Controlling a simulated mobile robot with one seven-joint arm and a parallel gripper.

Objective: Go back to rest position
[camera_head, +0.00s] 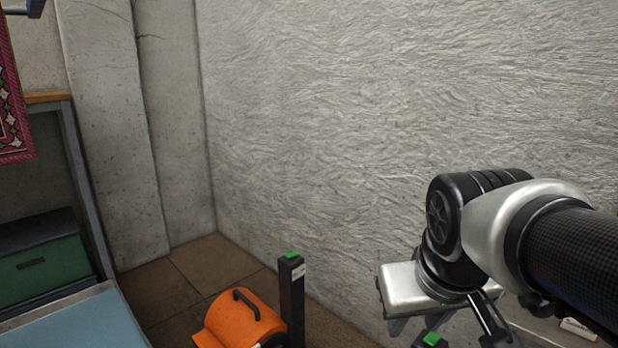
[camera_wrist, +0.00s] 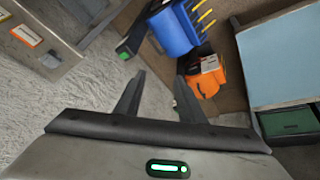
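My gripper (camera_wrist: 160,76) shows in the wrist view with its two dark fingers spread apart and nothing between them. In the head view my gripper (camera_head: 440,318) hangs at the lower right, pointing down, in front of the rough grey wall. Its fingertips are partly hidden there by the picture edge and the wrist body. My arm comes in from the right edge and bends downward at the wrist. No object is held.
An orange machine (camera_head: 245,322) stands on the floor beside a dark post with a green top (camera_head: 291,300). A pale blue tabletop (camera_head: 75,326) and green box (camera_head: 42,268) are left. A patterned rug (camera_head: 10,105) hangs upper left. A blue container (camera_wrist: 174,32) shows in the wrist view.

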